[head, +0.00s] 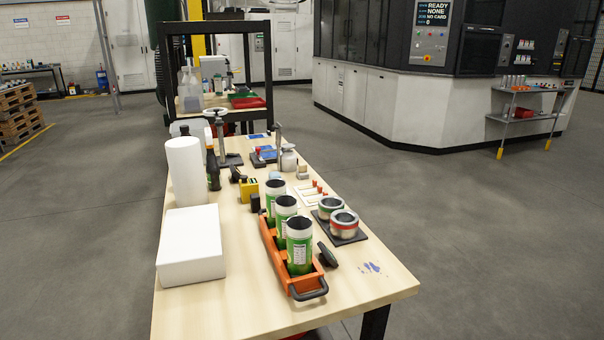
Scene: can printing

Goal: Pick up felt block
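No object is clearly identifiable as the felt block. A dark, flat, rounded piece (328,256) lies on the table beside the orange carrier and might be it. A small black block (255,203) next to the yellow box, and a small beige block (302,172) near the grey bottle, are other candidates; the material cannot be told at this size. Neither of my grippers is in view.
The front right corner is mostly clear.

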